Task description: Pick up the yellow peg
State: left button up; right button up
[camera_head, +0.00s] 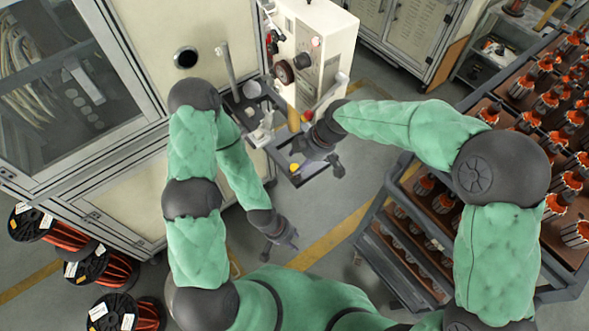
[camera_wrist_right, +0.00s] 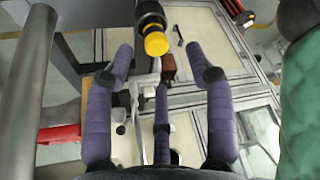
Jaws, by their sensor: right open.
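The yellow peg (camera_wrist_right: 156,43) shows in the right wrist view as a short yellow cylinder at the end of a black cylindrical part. In the head view a small yellow spot (camera_head: 294,167) beside my right gripper looks like the same peg. My right gripper (camera_head: 318,164) is open and empty beside the machine. In the right wrist view its purple fingers (camera_wrist_right: 160,72) are spread, and the peg appears between the two outer fingertips, not touching them; the depth gap is unclear. My left gripper (camera_head: 281,243) hangs low over the floor, open and empty.
A white machine (camera_head: 318,50) with a dial stands behind the right gripper. A dark cart (camera_head: 365,220) with racks of orange-and-grey armatures (camera_head: 570,190) stands at the right. Wire spools (camera_head: 88,268) stand at the lower left. The floor between cabinet and cart is open.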

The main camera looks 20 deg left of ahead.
aim_at(296, 167)
jog(key=shift+x, duration=2.65)
jog(key=shift+w+d, duration=0.15)
jog(key=c, duration=1)
